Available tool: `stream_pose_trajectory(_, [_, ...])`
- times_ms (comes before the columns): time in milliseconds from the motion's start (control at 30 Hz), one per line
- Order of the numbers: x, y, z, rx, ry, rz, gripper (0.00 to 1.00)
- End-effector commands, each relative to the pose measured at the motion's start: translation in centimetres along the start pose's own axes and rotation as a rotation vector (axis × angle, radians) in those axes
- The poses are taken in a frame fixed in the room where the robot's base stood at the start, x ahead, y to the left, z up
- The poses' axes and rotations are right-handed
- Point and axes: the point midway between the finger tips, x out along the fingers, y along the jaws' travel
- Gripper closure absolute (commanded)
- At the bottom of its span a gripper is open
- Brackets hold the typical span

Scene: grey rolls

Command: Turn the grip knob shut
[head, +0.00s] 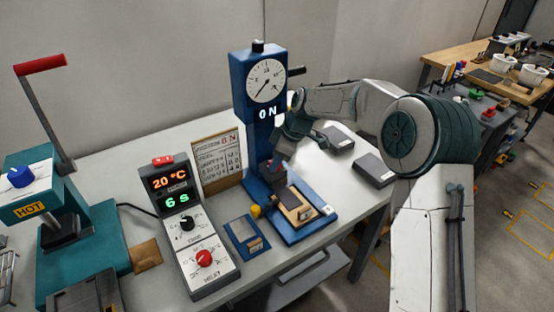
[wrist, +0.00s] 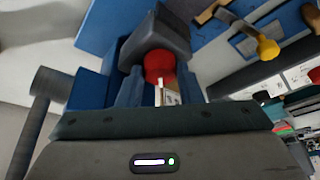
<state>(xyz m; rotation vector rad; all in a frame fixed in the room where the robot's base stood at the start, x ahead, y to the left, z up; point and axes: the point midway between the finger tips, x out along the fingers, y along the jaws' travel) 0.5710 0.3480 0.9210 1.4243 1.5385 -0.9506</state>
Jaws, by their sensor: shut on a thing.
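The blue test stand (head: 259,90) carries a round dial and a lit "0 N" readout. A small red grip knob (head: 269,163) sits on a dark grip block low on its column. In the wrist view the red knob (wrist: 158,65) lies under the dark grey block (wrist: 157,35). My gripper (head: 284,145) reaches in from the right, and its fingers stand either side of the knob in the wrist view (wrist: 160,82). It is shut on the knob. The fingers partly hide the knob, so its turn angle cannot be told.
A controller (head: 187,225) reading 20 °C and 6 s stands left, beside a teal press (head: 95,235). Dark boxes (head: 373,170) lie right.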

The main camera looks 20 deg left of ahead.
Motion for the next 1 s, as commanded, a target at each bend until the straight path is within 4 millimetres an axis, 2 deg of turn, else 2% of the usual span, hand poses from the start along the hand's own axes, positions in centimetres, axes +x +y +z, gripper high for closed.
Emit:
stream_pose_trajectory(367, [0.23, -0.12, 0.04, 0.102, -0.003, 0.042, 0.91])
stream_pose_trajectory(1000, [0.31, -0.55, -0.25, 0.629, -0.004, 0.263, 0.91])
